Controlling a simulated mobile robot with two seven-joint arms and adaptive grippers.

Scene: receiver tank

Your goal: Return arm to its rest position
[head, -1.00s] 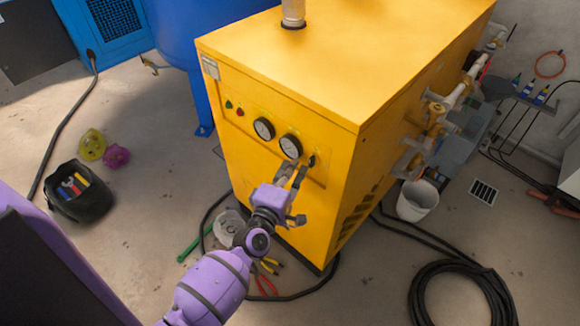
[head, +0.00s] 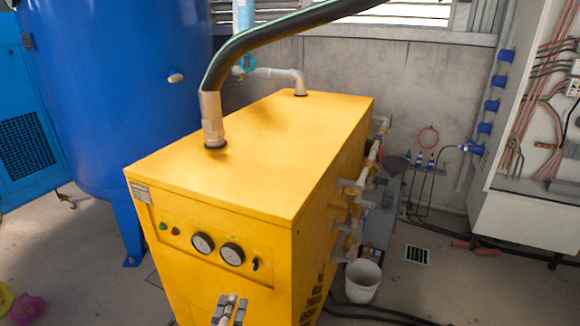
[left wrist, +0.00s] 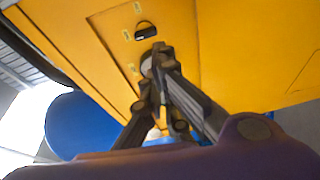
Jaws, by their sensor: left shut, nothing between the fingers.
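My left gripper (head: 231,306) shows at the bottom of the head view, in front of the yellow cabinet (head: 260,160) and below its panel. It is shut and empty. In the left wrist view the gripper's fingers (left wrist: 154,66) are together below a black knob (left wrist: 146,31) on the cabinet's panel. I cannot tell whether they touch the panel. In the head view the same knob (head: 255,265) sits right of two round gauges (head: 217,248). The rest of my left arm is below the picture. My right gripper is in neither view.
A blue tank (head: 120,90) stands left of the cabinet. A black hose (head: 270,40) rises from its top. Pipes and valves (head: 358,190) run along its right side. A white bucket (head: 362,281) stands on the floor at right, near an open electrical cabinet (head: 530,200).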

